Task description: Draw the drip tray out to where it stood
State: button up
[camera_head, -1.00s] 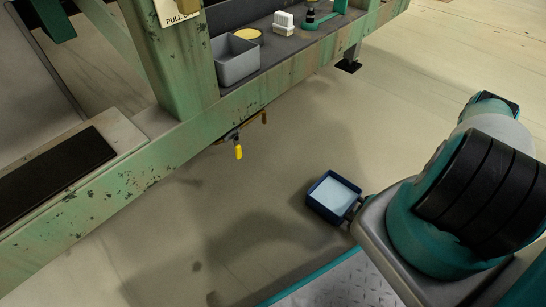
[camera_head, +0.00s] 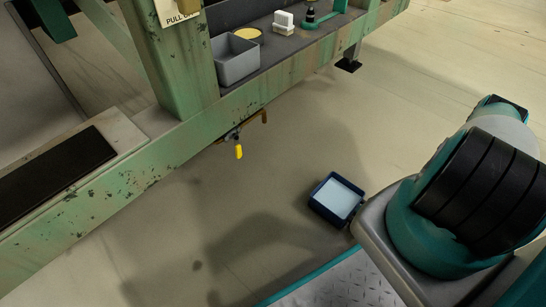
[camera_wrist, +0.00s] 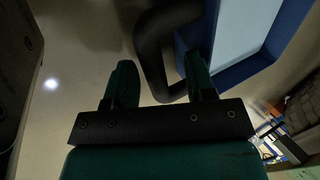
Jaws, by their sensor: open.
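The drip tray (camera_head: 326,212) is a square, dark blue, shallow tray with a pale blue inside. It is on the open floor, clear of the green bench frame, in the head view. Its blue wall also shows at the upper right of the wrist view (camera_wrist: 238,72). A dark looped handle (camera_wrist: 153,50) is at the tray's side, in the wrist view. My gripper (camera_wrist: 159,70) is open, with its green fingers on either side of part of the handle. Whether they touch it I cannot tell. In the head view my arm hides the gripper.
The green bench frame (camera_head: 150,160) runs diagonally at the left. A yellow-handled valve (camera_head: 239,151) hangs under its rail. A grey bin (camera_head: 236,62) sits on its shelf. A metal tread plate (camera_head: 340,285) lies at the bottom. The floor between the bench and the tray is clear.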

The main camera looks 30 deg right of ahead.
jog(key=p+v, duration=0.6)
jog(key=v, duration=0.2)
jog(key=shift+p, duration=0.4)
dwell(1.0)
dwell(0.4)
jog(key=p+v, duration=0.6)
jog(key=v, duration=1.1)
jog(key=shift+r+p, duration=0.25)
jog(key=shift+p, duration=0.15)
jog(key=shift+d, duration=0.1)
